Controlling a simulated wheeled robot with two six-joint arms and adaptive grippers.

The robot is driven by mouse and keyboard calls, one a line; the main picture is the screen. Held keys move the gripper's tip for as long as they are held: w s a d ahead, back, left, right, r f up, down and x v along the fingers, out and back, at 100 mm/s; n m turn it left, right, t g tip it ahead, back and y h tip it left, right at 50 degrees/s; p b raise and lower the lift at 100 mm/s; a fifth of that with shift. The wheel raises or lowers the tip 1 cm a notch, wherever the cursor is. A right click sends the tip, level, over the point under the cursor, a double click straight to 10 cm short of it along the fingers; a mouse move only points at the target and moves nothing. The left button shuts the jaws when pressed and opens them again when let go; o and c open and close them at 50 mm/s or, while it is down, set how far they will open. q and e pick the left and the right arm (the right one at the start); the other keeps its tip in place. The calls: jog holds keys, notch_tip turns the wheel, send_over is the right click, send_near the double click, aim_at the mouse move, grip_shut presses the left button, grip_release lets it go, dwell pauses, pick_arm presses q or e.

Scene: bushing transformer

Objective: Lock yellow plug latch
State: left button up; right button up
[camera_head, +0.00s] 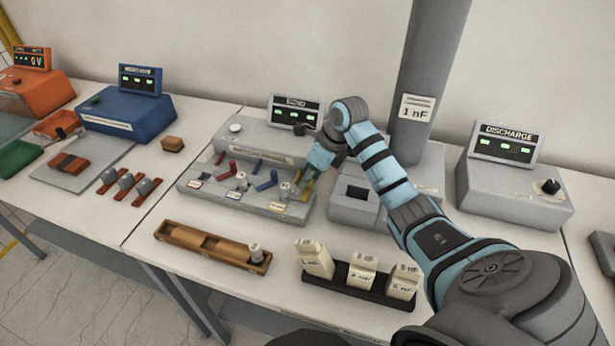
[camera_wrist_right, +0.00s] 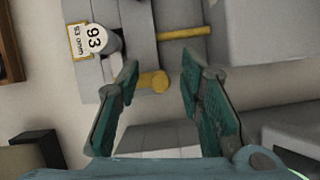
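The grey latch block (camera_head: 235,200) stands at the middle of the table with red (camera_head: 225,167), blue (camera_head: 266,181) and yellow (camera_head: 306,190) latches. The yellow latch is at its right end, partly hidden by my gripper; its rounded yellow end also shows in the right wrist view (camera_wrist_right: 154,82). Contact cannot be told. My left gripper is not in view.
A wooden tray (camera_head: 185,233) with one plug and a black rack (camera_head: 330,284) of white blocks stand in front. A grey column labelled 1 nF (camera_head: 425,80) rises behind my right arm. The discharge box (camera_head: 515,192) is at the right.

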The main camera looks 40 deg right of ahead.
jog(key=v, duration=1.1)
jog(key=shift+r, duration=0.2)
